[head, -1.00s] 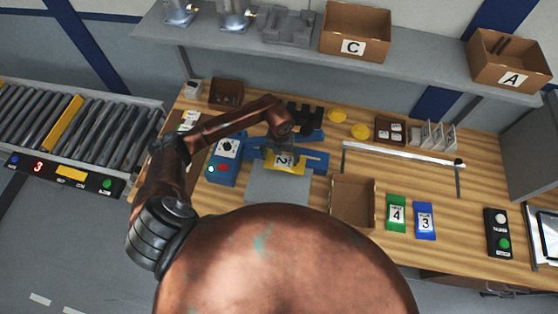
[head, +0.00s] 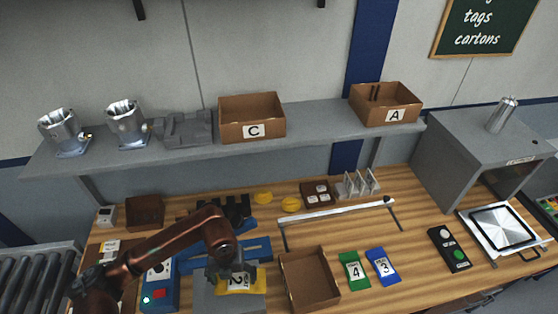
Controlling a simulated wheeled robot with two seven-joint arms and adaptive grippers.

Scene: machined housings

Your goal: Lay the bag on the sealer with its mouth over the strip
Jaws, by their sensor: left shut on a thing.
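The yellow bag (head: 256,282), marked 2, is at the sealer, over the grey plate (head: 206,300). The sealer's blue body (head: 257,246) shows behind the bag, and its blue control box (head: 158,284) with a red button is to the left. My left gripper (head: 236,268) points down from above and is shut on the bag, covering its far part. The bag's mouth and the strip are hidden behind the gripper, so I cannot tell whether they line up. My right gripper is not in view.
An empty open carton (head: 309,282) stands right of the sealer. Green bag 4 (head: 354,285) and blue bag 3 (head: 383,276) lie further right. A white rail (head: 337,210) stands behind them. A shelf (head: 320,126) with cartons C and A hangs above the bench.

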